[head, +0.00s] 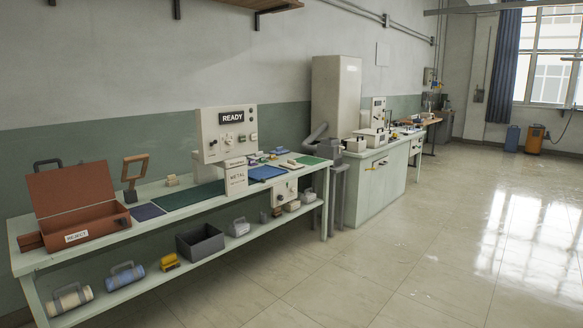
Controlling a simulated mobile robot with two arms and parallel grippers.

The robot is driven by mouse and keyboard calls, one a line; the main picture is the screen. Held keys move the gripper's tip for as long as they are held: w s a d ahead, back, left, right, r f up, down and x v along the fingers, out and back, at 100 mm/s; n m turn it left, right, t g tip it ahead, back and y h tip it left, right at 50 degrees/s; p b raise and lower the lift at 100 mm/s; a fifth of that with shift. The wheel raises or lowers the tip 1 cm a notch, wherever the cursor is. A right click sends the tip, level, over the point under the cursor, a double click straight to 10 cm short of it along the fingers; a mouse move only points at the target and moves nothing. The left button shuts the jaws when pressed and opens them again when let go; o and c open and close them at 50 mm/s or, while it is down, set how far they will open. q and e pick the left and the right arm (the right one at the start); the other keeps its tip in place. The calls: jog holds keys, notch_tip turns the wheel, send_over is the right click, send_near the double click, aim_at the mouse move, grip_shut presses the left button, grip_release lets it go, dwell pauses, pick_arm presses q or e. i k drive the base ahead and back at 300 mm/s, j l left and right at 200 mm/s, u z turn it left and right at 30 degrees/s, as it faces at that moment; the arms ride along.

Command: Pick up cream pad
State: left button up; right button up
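Neither of my grippers is in view. A long pale workbench (95,247) runs along the left wall. Small flat cream pieces (309,160) lie at its right end, beside a blue mat (268,173) and a green mat. I cannot tell at this size which of these is the cream pad.
A grey bin (200,242) and several handled canisters fill the lower shelf. The tiled floor (420,235) to the right is clear.

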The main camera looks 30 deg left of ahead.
aim_at(290, 164)
jog(key=i+j+u, duration=0.1)
jog(key=i+u, duration=0.15)
jog(key=i, duration=1.65)
jog(key=i+j+u, duration=0.15)
jog(key=i, duration=1)
jog(key=i+l, duration=0.1)
jog(key=i, duration=1.05)
jog(key=i+u, duration=0.15)
jog(key=i, duration=1)
